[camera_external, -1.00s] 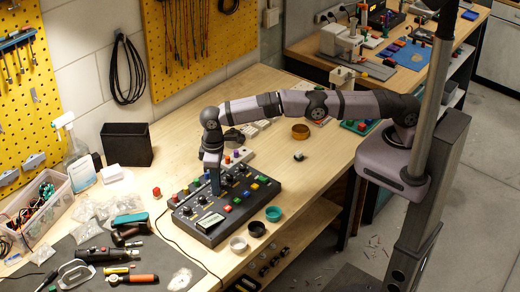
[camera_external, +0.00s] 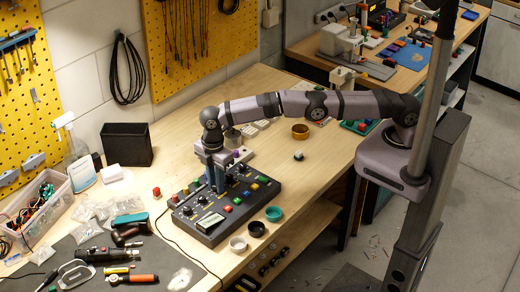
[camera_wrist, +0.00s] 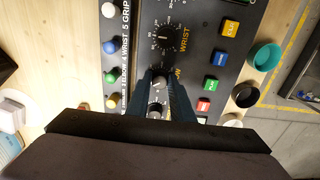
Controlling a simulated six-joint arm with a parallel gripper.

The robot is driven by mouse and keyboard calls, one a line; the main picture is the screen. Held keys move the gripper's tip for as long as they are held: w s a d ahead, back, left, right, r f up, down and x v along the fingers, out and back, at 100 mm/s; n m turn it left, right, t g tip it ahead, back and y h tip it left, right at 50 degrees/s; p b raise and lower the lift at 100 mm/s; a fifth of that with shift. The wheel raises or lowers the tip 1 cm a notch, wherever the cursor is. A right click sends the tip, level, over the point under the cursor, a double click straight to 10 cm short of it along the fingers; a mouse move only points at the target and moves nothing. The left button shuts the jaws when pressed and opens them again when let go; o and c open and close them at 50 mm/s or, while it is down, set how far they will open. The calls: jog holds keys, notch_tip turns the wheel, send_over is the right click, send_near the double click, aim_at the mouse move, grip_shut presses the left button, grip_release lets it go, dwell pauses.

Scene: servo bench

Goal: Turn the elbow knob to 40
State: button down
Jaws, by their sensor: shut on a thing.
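The elbow knob (camera_wrist: 160,81) is a small dark round knob on the black control panel (camera_wrist: 205,62). In the wrist view my gripper (camera_wrist: 160,79) points down with its two dark blue fingers closed against the knob's sides. The label beside it is mostly covered; only its last letters show. The knob's scale and pointer are too hidden to read. In the outside view my gripper (camera_external: 217,188) stands over the panel's knob row, and the knob itself is hidden there.
The wrist knob (camera_wrist: 163,38) sits just ahead, and another knob (camera_wrist: 155,109) shows between my fingers. Coloured square buttons (camera_wrist: 218,58) line the right side, round ones (camera_wrist: 109,45) the left. Teal (camera_external: 273,213), black (camera_external: 256,229) and white (camera_external: 238,244) cups stand by the panel.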

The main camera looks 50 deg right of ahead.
jog(key=n, duration=0.4)
jog(key=shift+r, duration=0.1)
jog(key=shift+w+a+n, duration=0.1)
jog(key=shift+n, duration=1.8)
jog(key=c, duration=1.6)
grip_release()
jog(key=shift+o, duration=0.2)
jog(key=shift+r, duration=0.55)
notch_tip(320, 180, up, 6)
jog(key=p, duration=0.3)
jog(key=shift+r+p, duration=0.1)
jog(key=shift+p, duration=0.3)
